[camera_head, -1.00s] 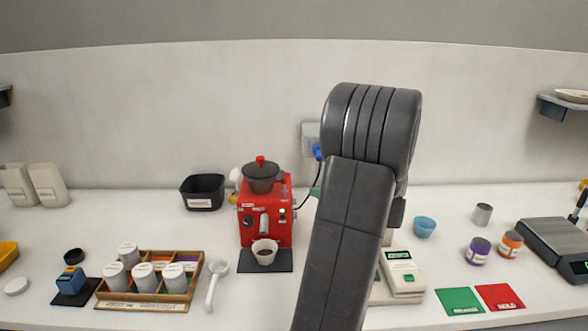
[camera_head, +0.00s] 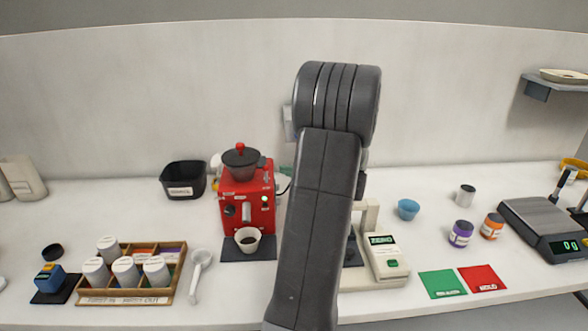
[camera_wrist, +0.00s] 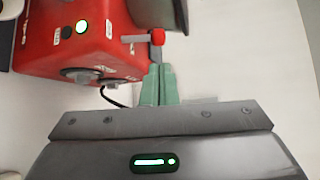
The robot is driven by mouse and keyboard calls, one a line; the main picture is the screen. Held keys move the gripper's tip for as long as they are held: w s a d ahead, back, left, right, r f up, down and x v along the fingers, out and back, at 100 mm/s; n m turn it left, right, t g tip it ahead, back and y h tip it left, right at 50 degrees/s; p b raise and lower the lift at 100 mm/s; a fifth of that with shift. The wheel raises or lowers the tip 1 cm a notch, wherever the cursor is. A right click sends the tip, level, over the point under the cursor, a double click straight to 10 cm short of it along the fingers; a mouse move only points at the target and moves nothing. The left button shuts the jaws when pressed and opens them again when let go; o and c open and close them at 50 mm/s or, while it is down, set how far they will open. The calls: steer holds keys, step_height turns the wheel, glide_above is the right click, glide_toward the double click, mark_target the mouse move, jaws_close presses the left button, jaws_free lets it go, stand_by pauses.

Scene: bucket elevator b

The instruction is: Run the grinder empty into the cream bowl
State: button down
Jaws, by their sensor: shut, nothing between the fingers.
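The red grinder (camera_head: 234,206) stands on the counter with a dark lidded hopper (camera_head: 241,162) on top. The cream bowl (camera_head: 240,246) sits at its front under the spout, with dark contents inside. In the head view my arm hides most of the gripper.
A black bin (camera_head: 183,193) stands left of the grinder. A wooden tray (camera_head: 125,297) of white jars and a white scoop (camera_head: 200,262) lie front left. A cream device (camera_head: 388,270) is partly behind my arm. A blue cup (camera_head: 408,209) and a scale (camera_head: 545,228) stand right.

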steer(key=p+x, duration=0.1)
steer(key=x, duration=0.4)
steer(key=shift+f+b, duration=0.25)
steer(key=shift+b, duration=0.6)
steer(key=shift+s+r, duration=0.1)
steer(key=shift+r, duration=0.05)
steer(key=shift+s+n+t+b, duration=0.2)
steer(key=shift+n+t+b, duration=0.25)
steer(key=shift+b, duration=2.15)
steer(key=y+b, duration=0.1)
steer(key=b, duration=0.3)
steer(key=shift+s+n+t+b, duration=0.2)
steer(key=shift+n+t+b, duration=0.05)
steer(key=shift+n+b, duration=0.1)
steer(key=s+d+n+t+y+b, duration=0.1)
steer(key=s+d+n+y+b, duration=0.1)
steer(key=s+d+b, duration=0.8)
steer(key=s+n+b, duration=0.1)
steer(key=s+b, duration=0.1)
steer(key=b, duration=0.4)
steer(key=shift+d+t+y, duration=0.3)
steer(key=shift+t+y, duration=0.1)
